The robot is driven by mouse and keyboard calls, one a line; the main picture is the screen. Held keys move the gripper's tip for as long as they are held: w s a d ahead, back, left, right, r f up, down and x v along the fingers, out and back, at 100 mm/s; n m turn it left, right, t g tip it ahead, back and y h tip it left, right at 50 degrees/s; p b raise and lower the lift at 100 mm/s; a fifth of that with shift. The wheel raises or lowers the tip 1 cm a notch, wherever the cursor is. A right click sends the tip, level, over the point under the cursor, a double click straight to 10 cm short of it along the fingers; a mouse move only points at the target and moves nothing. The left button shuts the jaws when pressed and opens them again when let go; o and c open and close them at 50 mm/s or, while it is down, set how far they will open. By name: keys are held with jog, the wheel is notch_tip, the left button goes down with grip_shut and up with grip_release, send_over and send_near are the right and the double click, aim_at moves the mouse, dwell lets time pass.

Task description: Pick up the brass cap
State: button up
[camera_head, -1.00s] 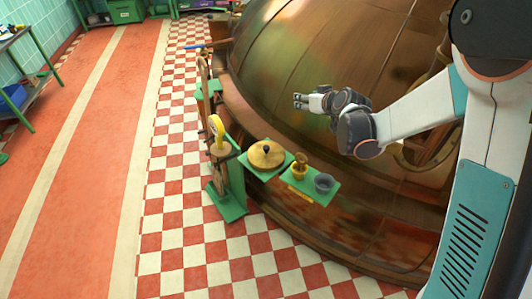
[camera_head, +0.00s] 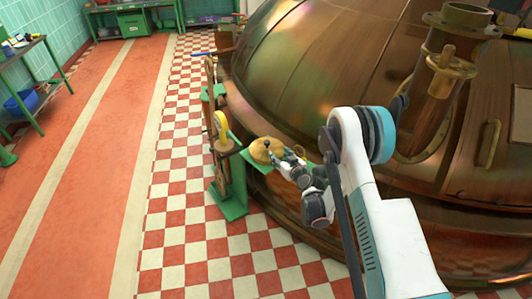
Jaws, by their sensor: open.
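A round brass cap (camera_head: 258,153) with a small dark knob on top sits on a small green shelf (camera_head: 255,167) against the copper kettle. My gripper (camera_head: 272,152) is at the cap's right side, with its fingertips close to the knob. Its jaws are open, and nothing shows held in them. Whether the fingers touch the cap is too small to tell. A smaller brass piece (camera_head: 300,151) shows just behind my gripper. My arm covers most of the shelf's right part and whatever stands there.
The large copper kettle (camera_head: 330,70) rises right behind the shelf. The checkered floor (camera_head: 180,190) and red walkway are clear. A green table (camera_head: 30,50) stands at far left.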

jog(key=b, duration=0.1)
send_near(268, 143)
jog(key=x, duration=0.4)
jog(key=shift+s+f, duration=0.1)
jog(key=shift+f, duration=0.25)
jog(key=shift+r+b+x, duration=0.15)
jog(key=shift+b+x, duration=0.5)
jog(key=shift+x, duration=0.75)
jog(key=shift+r+b+x, duration=0.2)
jog(key=shift+b+x, duration=0.45)
jog(key=shift+x, duration=0.75)
grip_shut()
